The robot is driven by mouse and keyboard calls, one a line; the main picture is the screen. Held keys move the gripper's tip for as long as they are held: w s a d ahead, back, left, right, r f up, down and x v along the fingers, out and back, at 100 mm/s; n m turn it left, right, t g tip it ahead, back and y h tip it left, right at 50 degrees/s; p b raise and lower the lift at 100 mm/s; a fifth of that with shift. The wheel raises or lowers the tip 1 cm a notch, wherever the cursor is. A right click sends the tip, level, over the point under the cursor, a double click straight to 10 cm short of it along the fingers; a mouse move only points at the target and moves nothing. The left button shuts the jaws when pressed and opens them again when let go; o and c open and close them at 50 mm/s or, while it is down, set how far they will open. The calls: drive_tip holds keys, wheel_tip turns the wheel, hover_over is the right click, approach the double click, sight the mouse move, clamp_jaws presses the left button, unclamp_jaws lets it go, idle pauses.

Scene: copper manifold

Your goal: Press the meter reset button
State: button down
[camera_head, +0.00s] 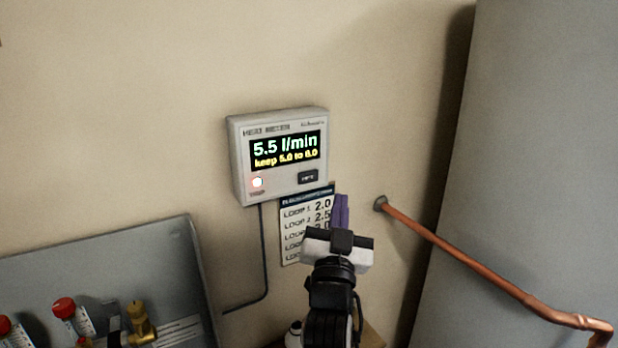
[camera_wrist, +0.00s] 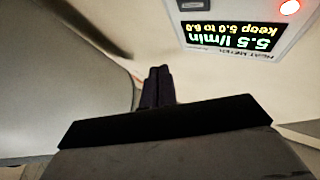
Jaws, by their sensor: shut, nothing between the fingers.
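The heat meter (camera_head: 240,150) is a pale box on the wall. Its display (camera_head: 285,150) reads 5.5 l/min and "keep 5.0 to 6.0". A dark button (camera_head: 308,177) with a small unclear label sits at its lower right; a lit reddish-white lamp (camera_head: 257,182) is at its lower left. My gripper (camera_head: 341,203), with purple fingers, is shut and empty, below and right of the meter's lower right corner in the head view.
A loop chart (camera_head: 292,228) hangs below the meter, partly hidden by my gripper. A cable (camera_head: 263,255) runs down from the meter. A copper pipe (camera_head: 460,260) leaves the wall at right, near a large grey surface (camera_head: 540,150). A grey panel with red-capped valves (camera_head: 64,306) is lower left.

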approach(315, 171)
drive_tip(key=shift+s+d+b+x, duration=0.1)
drive_tip(key=shift+d+b+x, duration=0.1)
drive_tip(key=shift+x, duration=1)
drive_tip(key=shift+s+d+b+x, duration=0.1)
drive_tip(key=shift+d+b+x, duration=0.1)
drive_tip(key=shift+x, duration=1.05)
drive_tip(key=shift+r, duration=0.2)
drive_tip(key=shift+w+a, duration=0.15)
drive_tip(key=shift+w, duration=0.25)
drive_tip(key=shift+w+a+b, duration=0.2)
drive_tip(key=shift+w+b, duration=0.1)
idle(0.4)
drive_tip(key=shift+s, duration=0.1)
drive_tip(key=shift+s+d, duration=0.35)
drive_tip(key=shift+s, duration=0.3)
drive_tip(key=shift+s, duration=0.1)
drive_tip(key=s, duration=0.1)
drive_tip(key=s+d, duration=0.1)
drive_tip(key=s, duration=0.1)
drive_tip(key=s+d, duration=0.1)
drive_tip(key=shift+s+p, duration=0.15)
drive_tip(key=shift+p, duration=0.25)
